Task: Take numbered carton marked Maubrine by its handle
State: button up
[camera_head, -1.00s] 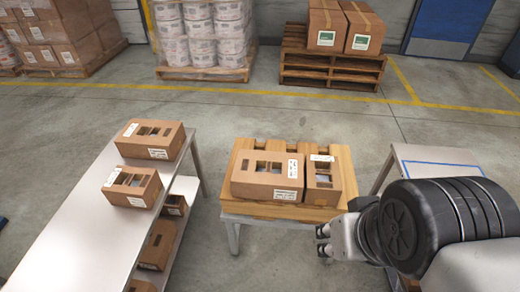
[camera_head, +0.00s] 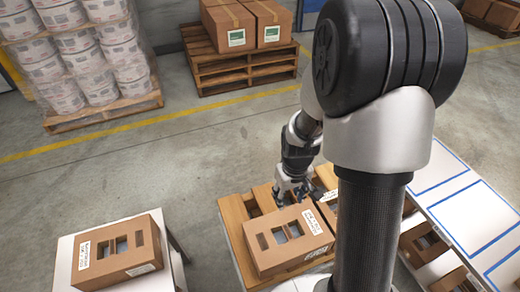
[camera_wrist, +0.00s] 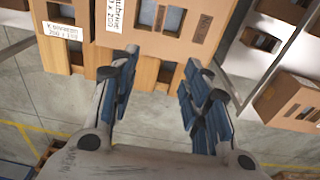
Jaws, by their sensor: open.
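A large brown carton (camera_head: 275,262) with cut-out openings in its top lies on the slatted wooden stand (camera_head: 238,222). It also shows in the wrist view (camera_wrist: 180,42). Its white label there is cut by the frame; a word ending possibly in "aubrine" is only partly legible. A smaller carton (camera_wrist: 72,14) beside it carries another label, not clearly readable; my arm mostly hides it in the head view. My gripper (camera_head: 287,194) is over the large carton's far edge. Its fingers (camera_wrist: 160,65) are open and empty, with no contact visible.
Another openwork carton (camera_head: 118,250) sits on the white table (camera_head: 64,262) at left. A white table with blue outlines (camera_head: 450,205) stands at right, with cartons beneath. Pallets of wrapped tubs (camera_head: 80,60) and boxes (camera_head: 242,22) stand behind. Floor between is clear.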

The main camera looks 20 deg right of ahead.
notch_tip(320, 180, down, 7)
jog(key=s+d+p, duration=0.1)
jog(key=d, duration=0.1)
jog(key=b, duration=0.4)
send_over(288, 232)
jog(key=shift+g, duration=0.4)
jog(key=f, duration=1)
jog(key=shift+w+d+f, duration=0.15)
jog(key=shift+d+f, duration=0.05)
jog(key=shift+f, duration=0.2)
jog(key=shift+a+f+b, duration=0.2)
jog(key=shift+f+b, duration=0.95)
jog(key=shift+f, duration=1.85)
jog(key=shift+r, duration=0.1)
grip_shut()
